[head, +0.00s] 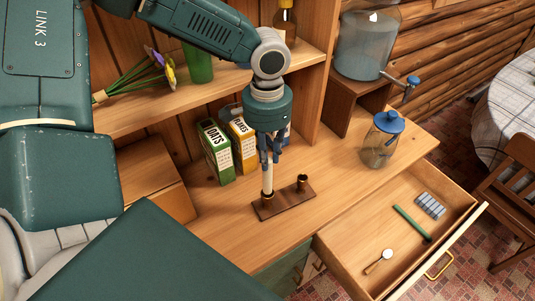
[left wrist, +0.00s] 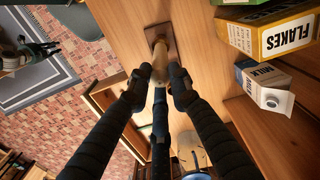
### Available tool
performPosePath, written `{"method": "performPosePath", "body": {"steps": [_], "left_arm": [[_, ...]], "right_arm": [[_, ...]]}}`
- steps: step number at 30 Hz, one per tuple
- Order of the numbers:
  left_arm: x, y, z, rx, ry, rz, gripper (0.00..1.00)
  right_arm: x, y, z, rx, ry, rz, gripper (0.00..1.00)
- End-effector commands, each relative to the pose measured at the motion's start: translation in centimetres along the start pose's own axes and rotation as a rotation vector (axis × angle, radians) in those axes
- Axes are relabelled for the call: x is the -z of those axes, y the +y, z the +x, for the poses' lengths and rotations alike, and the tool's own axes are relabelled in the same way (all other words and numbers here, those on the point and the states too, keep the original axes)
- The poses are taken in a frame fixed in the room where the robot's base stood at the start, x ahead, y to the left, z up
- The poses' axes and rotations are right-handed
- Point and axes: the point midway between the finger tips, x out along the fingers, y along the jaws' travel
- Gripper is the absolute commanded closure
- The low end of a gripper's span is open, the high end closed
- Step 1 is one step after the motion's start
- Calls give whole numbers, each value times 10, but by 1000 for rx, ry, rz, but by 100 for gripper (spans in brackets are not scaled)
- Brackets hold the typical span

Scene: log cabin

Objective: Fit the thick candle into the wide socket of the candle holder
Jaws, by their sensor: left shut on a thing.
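The candle holder (head: 285,204) is a dark brown board on the wooden counter, with two dark sockets, one near its left end and one near its right end (head: 302,183). The pale candle (head: 267,178) stands upright over the left socket. Its lower end meets the socket's rim; I cannot tell how deep it sits. My left gripper (head: 268,160) points down and is shut on the candle's upper part. In the left wrist view the candle (left wrist: 160,64) runs from between the fingers to the holder (left wrist: 155,32). The right gripper is not in view.
An oats box (head: 216,152) and a flakes box (head: 242,145) stand behind the holder. A blue-lidded jar (head: 381,140) stands to the right. An open drawer (head: 350,255) juts out at the front right, holding a spoon (head: 379,261). Counter beside the holder is clear.

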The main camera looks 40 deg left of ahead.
Motion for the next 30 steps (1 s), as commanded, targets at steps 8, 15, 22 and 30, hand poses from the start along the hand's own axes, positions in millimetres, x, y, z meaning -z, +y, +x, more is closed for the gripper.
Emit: {"method": "performPosePath", "body": {"steps": [8, 15, 22, 30], "left_arm": [[0, 0, 0, 0, 1, 0, 100], [0, 0, 2, 0, 0, 0, 100], [0, 0, 7, 0, 1, 0, 100], [0, 0, 14, 0, 1, 0, 100]], "right_arm": [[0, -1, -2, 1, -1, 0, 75], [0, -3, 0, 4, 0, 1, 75], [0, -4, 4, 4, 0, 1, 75], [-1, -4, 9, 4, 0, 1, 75]]}}
